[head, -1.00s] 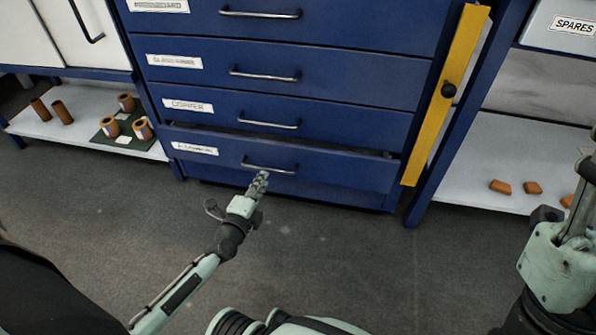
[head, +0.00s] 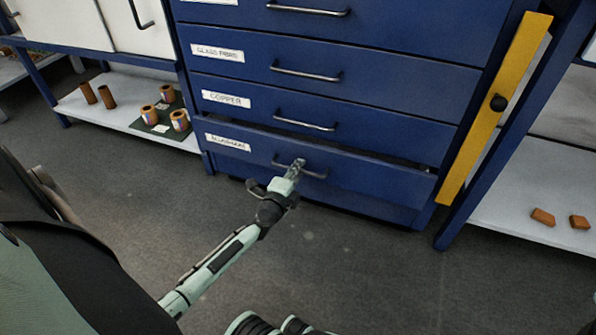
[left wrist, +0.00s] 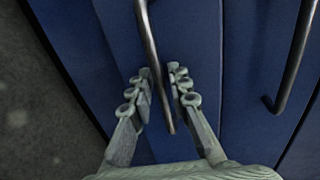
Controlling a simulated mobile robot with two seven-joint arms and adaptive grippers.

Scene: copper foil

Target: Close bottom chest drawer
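The bottom chest drawer (head: 385,180), blue with a white label, stands slightly out from the chest (head: 375,90). A dark gap shows along its top edge. Its metal bar handle (head: 318,175) shows also in the left wrist view (left wrist: 152,45). My right gripper is out of view.
Drawers above, one labelled COPPER (head: 226,98), look shut. A yellow upright bar with a black knob (head: 498,103) stands at the chest's right. White low shelves on both sides hold copper-coloured tubes (head: 106,96) and blocks (head: 543,217). The floor in front is clear.

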